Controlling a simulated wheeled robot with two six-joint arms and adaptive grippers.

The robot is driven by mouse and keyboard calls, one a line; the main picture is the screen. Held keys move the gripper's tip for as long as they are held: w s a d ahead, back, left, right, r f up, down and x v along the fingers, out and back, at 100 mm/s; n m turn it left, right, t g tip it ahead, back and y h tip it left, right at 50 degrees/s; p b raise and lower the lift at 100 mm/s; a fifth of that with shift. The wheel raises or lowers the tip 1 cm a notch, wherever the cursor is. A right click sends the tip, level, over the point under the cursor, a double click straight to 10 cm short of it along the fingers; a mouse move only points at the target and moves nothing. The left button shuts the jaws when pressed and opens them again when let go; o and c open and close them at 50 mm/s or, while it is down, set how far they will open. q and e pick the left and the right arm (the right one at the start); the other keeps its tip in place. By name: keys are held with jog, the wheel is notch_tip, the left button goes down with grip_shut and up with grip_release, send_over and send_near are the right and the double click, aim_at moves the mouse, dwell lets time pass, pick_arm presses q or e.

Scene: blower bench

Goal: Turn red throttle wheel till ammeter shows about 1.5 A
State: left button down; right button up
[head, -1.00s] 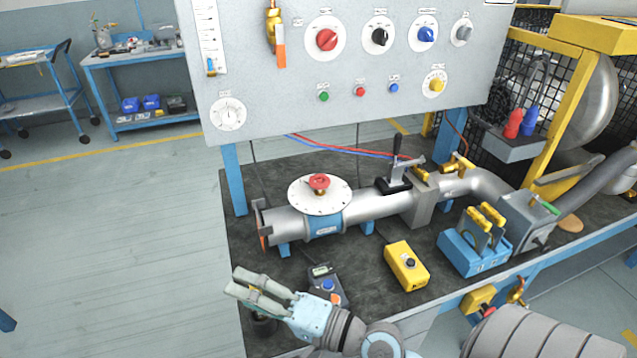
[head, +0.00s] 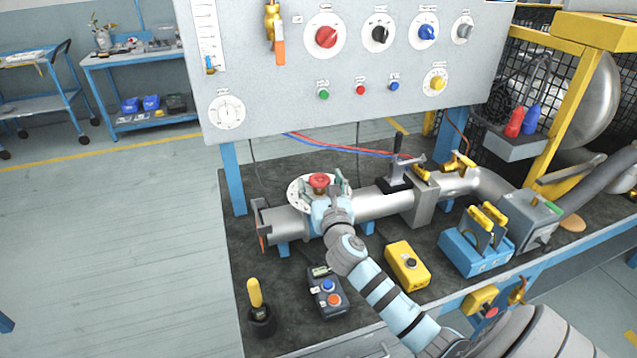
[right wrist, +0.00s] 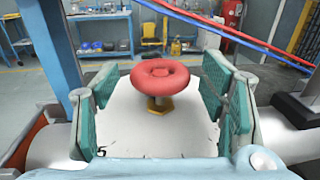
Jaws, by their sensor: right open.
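The red throttle wheel (head: 319,181) sits on a white round dial plate (head: 297,193) on top of the silver pipe. In the right wrist view the wheel (right wrist: 160,76) stands on a brass stem in the middle of the picture. My right gripper (head: 326,184) is open around the wheel. Its teal finger pads (right wrist: 160,95) stand left and right of the wheel, with a gap on each side. A round white gauge (head: 228,112) is on the panel's lower left; its reading is too small to tell, and I cannot tell whether it is the ammeter. My left gripper is not in view.
On the bench are a handheld device (head: 327,291) with blue and orange buttons, a yellow box (head: 407,265), a blue box (head: 475,252) and a yellow-handled tool in a black holder (head: 261,309). A black-handled clamp (head: 396,172) stands right of the wheel.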

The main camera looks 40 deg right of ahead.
jog(key=shift+w+d+r, duration=0.1)
jog(key=shift+w+d, duration=0.25)
jog(key=shift+w, duration=0.3)
